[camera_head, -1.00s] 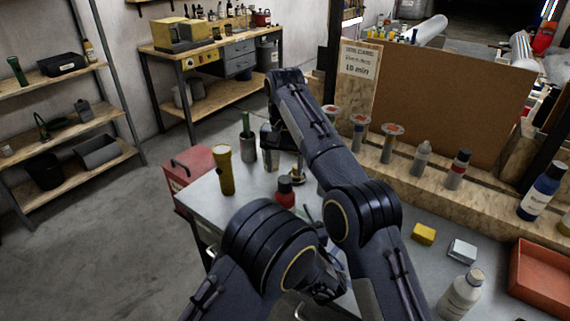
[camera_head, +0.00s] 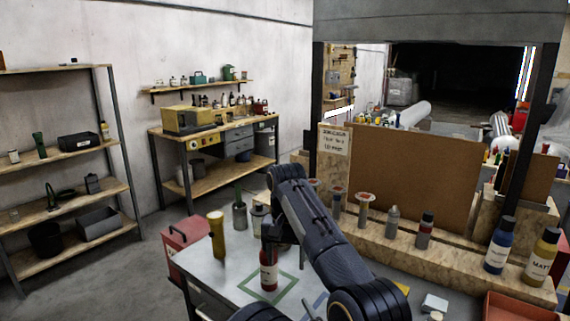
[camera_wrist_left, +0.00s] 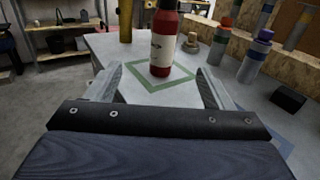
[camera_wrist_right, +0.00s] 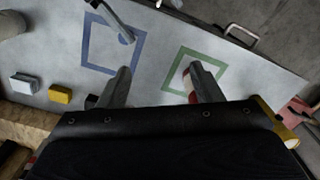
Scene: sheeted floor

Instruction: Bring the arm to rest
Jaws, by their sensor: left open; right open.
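A red bottle (camera_head: 268,272) with a white label stands upright at the green square outline (camera_head: 287,293) on the grey table; my right arm hides its top in the head view. In the left wrist view the bottle (camera_wrist_left: 163,42) stands beyond the fingertips of my left gripper (camera_wrist_left: 160,74), which is open, empty and low over the table. My right gripper (camera_wrist_right: 159,71) is open, with nothing seen between its fingers, and points down over the table between the blue square outline (camera_wrist_right: 84,47) and the green one. Its right finger partly covers a red and white thing, probably the bottle.
A yellow torch (camera_head: 217,236) and a red toolbox (camera_head: 187,241) are at the table's left end. Behind my right arm runs a wooden ledge (camera_head: 455,262) with several bottles. A yellow block (camera_wrist_right: 60,94) and a grey block (camera_wrist_right: 24,83) lie on the table. Open floor is at left.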

